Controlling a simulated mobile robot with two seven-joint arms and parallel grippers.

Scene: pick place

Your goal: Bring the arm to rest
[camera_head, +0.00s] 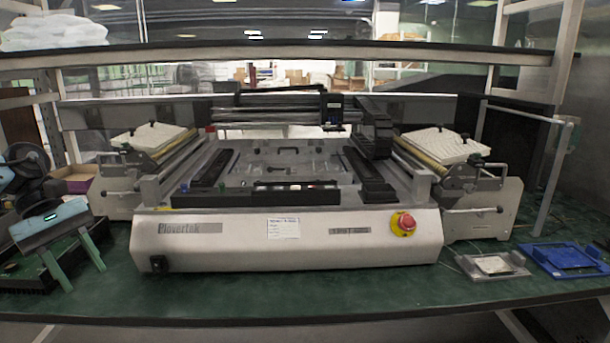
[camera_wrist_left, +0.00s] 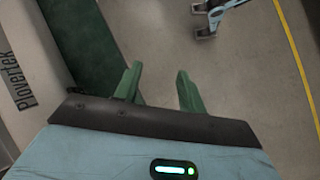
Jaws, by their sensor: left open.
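My left gripper (camera_head: 86,277) is at the left edge of the head view, with a light blue body and two green fingers pointing down. It appears in front of a black tray there. In the left wrist view its fingers (camera_wrist_left: 160,70) are apart with nothing between them, and grey floor shows beyond. The bench edge lies to the left of the fingers in that view. My right gripper is in neither view.
A large white printing machine (camera_head: 300,246) with a red stop button (camera_head: 403,223) stands on the green bench (camera_head: 230,290). A black tray (camera_head: 22,274) is at left. A grey tray (camera_head: 492,266) and blue tray (camera_head: 565,260) lie at right. A shelf (camera_head: 300,56) spans above.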

